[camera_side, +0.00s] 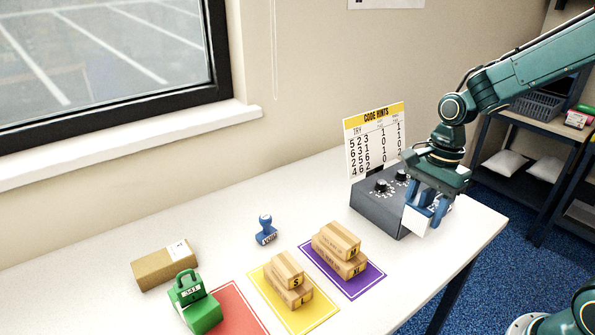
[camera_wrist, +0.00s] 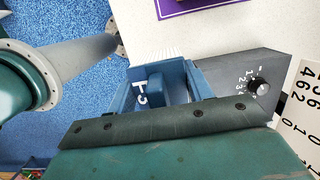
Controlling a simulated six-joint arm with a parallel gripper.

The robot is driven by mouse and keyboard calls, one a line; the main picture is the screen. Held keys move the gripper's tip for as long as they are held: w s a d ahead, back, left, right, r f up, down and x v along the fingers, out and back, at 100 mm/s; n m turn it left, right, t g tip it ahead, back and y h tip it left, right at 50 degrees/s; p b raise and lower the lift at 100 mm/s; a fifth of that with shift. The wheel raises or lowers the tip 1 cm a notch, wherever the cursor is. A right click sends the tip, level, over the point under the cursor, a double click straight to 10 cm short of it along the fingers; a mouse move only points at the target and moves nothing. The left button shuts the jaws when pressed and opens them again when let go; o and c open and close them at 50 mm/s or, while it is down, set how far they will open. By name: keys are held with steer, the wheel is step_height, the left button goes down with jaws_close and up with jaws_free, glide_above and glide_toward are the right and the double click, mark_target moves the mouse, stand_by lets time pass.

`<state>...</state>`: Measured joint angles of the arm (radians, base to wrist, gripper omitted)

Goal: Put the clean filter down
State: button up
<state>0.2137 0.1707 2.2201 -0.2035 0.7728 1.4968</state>
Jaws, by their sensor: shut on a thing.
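My gripper (camera_side: 429,212) has blue fingers and is at the right end of the table, in front of the dark grey dial box (camera_side: 372,209). It is shut on a flat white piece (camera_side: 414,221), which I take to be the clean filter. The fingers cover part of it. In the wrist view my gripper (camera_wrist: 160,82) shows the same fingers, and a pale, finely lined edge (camera_wrist: 169,53) stands out beyond them. I cannot tell whether the piece touches the table or the box.
A code hints board (camera_side: 376,139) stands behind the box. Cartons sit on a purple mat (camera_side: 359,282) and a yellow mat (camera_side: 309,317). A green padlocked block (camera_side: 203,312) is by a red mat (camera_side: 238,310). A blue stamp (camera_side: 266,231) and a long carton (camera_side: 165,266) stand farther back.

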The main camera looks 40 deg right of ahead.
step_height(320, 180, down, 8)
steer(key=shift+r, duration=0.15)
stand_by(0.3)
steer(key=shift+f, duration=1.9)
steer(key=o, duration=1)
steer(key=shift+f, duration=0.15)
steer(key=shift+d+r, duration=0.3)
steer(key=shift+r, duration=1.75)
steer(key=shift+d+r, duration=0.3)
steer(key=shift+r, duration=1.75)
steer(key=shift+d+r, duration=0.3)
steer(key=shift+r, duration=1.75)
